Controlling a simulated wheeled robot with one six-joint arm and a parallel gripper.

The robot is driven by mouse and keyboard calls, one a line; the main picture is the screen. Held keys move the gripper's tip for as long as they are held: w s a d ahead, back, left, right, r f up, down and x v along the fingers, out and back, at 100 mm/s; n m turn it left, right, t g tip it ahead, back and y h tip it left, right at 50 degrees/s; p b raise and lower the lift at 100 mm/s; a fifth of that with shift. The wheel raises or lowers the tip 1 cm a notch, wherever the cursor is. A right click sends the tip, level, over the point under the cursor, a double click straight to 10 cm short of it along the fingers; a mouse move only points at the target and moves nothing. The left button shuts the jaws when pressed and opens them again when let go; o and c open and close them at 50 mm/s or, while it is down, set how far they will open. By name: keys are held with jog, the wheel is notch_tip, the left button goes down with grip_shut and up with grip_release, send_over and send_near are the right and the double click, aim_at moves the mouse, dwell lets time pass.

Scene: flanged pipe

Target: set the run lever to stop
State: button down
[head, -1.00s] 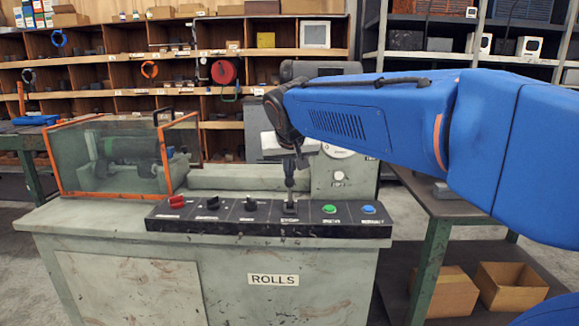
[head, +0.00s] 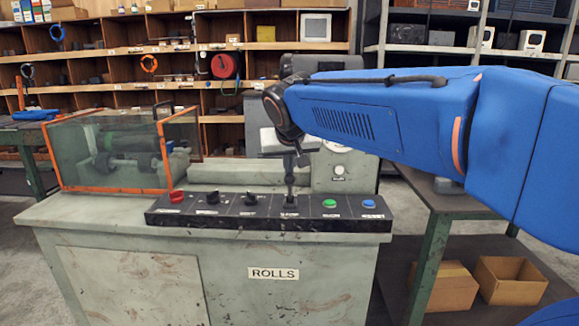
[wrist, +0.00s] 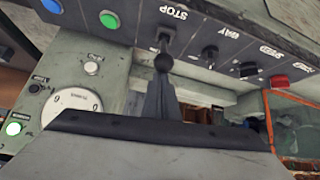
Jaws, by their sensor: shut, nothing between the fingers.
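The run lever (head: 289,198) stands on the black sloped control panel (head: 250,224) of the ROLLS machine, between the black knobs and the green button. In the wrist view, its dark ball end (wrist: 163,62) and short stem show just beyond my fingertips, below the printed STOP label (wrist: 173,12). My gripper (head: 290,172) is shut and comes down from above at the lever. In the wrist view, my gripper's dark narrow fingers (wrist: 160,95) point at the ball. Whether they touch it I cannot tell. The lever's exact tilt is partly hidden.
A red knob (head: 177,196), black knobs (head: 212,197), a green button (head: 329,203) and a blue button (head: 369,204) share the panel. An orange-framed guard (head: 110,155) stands at left. A dial (wrist: 74,104) is on the housing behind. A green-legged table (head: 440,210) is at right.

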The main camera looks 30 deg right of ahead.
jog(key=w+r+v, duration=0.1)
jog(key=v, duration=0.8)
jog(key=shift+r, duration=0.15)
jog(key=shift+w, duration=0.1)
dwell(0.6)
jog(key=s+a+f+n+y, duration=0.1)
jog(key=s+a+f, duration=0.1)
jog(key=s+f, duration=0.4)
jog(key=s+a+f+n+g+y, duration=0.1)
jog(key=s+f, duration=0.5)
jog(key=f, duration=0.7)
jog(key=s+a+f+n+g+y, duration=0.1)
jog(key=s+a+f+n+y, duration=0.1)
jog(key=s+f, duration=0.4)
notch_tip(320, 180, down, 4)
jog(key=shift+s+a+r+n, duration=0.2)
jog(key=shift+s+a+n, duration=0.15)
jog(key=shift+a, duration=0.35)
